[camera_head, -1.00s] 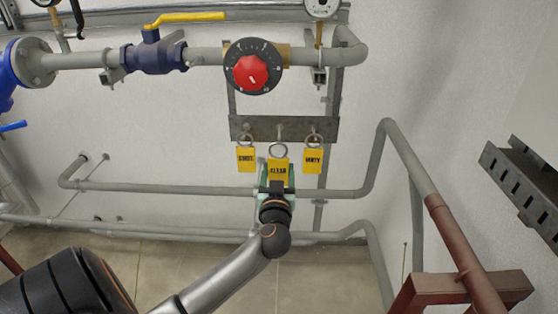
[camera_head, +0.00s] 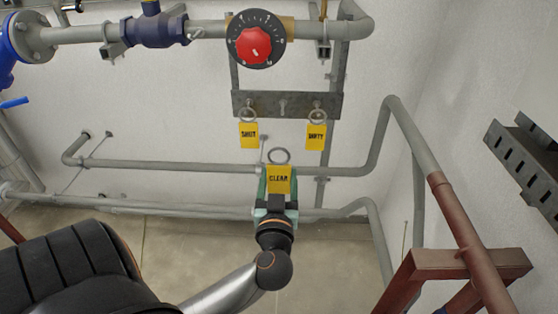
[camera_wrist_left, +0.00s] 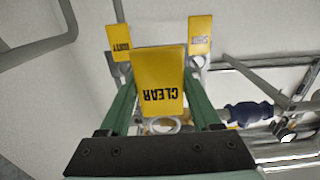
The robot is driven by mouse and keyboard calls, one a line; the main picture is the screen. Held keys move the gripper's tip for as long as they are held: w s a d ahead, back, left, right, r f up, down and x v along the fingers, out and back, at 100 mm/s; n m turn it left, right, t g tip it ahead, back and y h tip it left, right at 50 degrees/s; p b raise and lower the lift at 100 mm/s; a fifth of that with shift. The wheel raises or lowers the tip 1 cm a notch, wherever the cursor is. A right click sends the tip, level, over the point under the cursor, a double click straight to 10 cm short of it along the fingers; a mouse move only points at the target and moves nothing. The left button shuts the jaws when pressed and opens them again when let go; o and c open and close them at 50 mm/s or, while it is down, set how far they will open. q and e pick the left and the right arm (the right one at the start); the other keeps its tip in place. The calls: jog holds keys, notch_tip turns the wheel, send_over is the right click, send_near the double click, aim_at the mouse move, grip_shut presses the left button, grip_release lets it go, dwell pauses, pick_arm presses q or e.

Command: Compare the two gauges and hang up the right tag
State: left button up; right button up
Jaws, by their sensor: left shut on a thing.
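A yellow CLEAR tag (camera_head: 279,179) with a metal ring (camera_head: 280,156) is gripped by my left gripper (camera_head: 277,197), below the tag rack (camera_head: 262,104). The middle hook (camera_head: 282,107) of the rack is bare, and the ring is apart from it. A SHUT tag (camera_head: 249,135) hangs on the left hook and a DIRTY tag (camera_head: 316,137) on the right hook. In the left wrist view the CLEAR tag (camera_wrist_left: 160,80) sits between my green fingers, its lettering upside down. No gauge face is readable now. My right gripper is not in view.
A round dial with a red knob (camera_head: 254,46) sits on the upper pipe above the rack. A grey pipe (camera_head: 180,165) runs behind my gripper. A red-brown stand (camera_head: 470,264) and a slotted grey rail (camera_head: 522,175) are at the right.

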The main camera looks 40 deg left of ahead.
pick_arm(q)
jog(key=x, duration=1.8)
dwell(4.4)
jog(key=shift+r, duration=0.1)
jog(key=v, duration=0.8)
jog(key=shift+r, duration=0.2)
dwell(1.0)
